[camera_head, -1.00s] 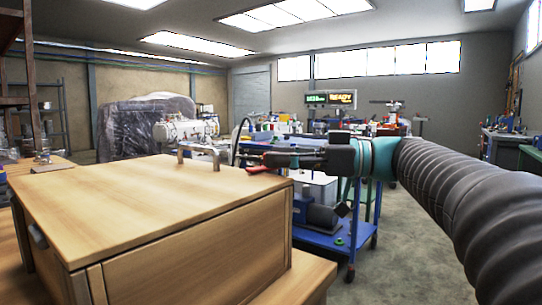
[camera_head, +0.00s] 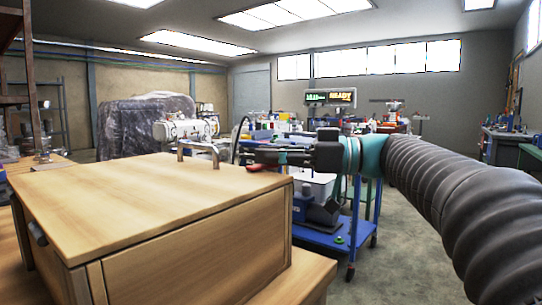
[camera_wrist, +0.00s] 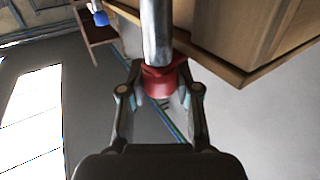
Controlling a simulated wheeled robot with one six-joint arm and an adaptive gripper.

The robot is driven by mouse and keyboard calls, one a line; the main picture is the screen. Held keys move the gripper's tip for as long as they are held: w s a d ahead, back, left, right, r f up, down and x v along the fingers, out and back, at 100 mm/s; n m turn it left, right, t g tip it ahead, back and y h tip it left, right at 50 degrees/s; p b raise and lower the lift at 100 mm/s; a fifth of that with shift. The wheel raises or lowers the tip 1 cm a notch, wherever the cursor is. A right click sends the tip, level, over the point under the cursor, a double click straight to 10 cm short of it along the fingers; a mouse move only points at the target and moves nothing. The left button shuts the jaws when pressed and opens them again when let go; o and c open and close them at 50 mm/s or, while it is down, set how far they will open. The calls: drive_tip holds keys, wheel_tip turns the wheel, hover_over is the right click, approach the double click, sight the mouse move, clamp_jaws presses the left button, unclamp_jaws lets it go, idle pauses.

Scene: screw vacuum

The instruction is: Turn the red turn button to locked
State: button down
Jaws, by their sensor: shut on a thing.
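The red turn button (camera_wrist: 166,78) sits between my fingertips in the wrist view, at the end of a thick metal rod. My gripper (camera_wrist: 160,96) has a finger against each side of it and is shut on it. In the head view my gripper (camera_head: 256,156) reaches in from the right, level with the top of a wooden cabinet. A small bit of red (camera_head: 254,167) shows at its tips there; the rest of the button is hidden. I cannot read any locked mark.
The wooden cabinet (camera_head: 190,240) with a metal handle (camera_head: 198,147) on top fills the lower left. A blue cart (camera_head: 325,237) stands behind my arm. A lit display (camera_head: 330,97) reads READY at the back. Open floor lies at the lower right.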

drive_tip(key=shift+w+f+n+g+b, duration=0.1)
drive_tip(key=shift+n+g+b, duration=0.2)
drive_tip(key=shift+n+g, duration=1.3)
drive_tip(key=shift+g, duration=1)
drive_tip(key=c, duration=0.8)
unclamp_jaws()
drive_tip(key=w+d, duration=0.1)
drive_tip(key=d, duration=0.6)
drive_tip(key=shift+d, duration=0.25)
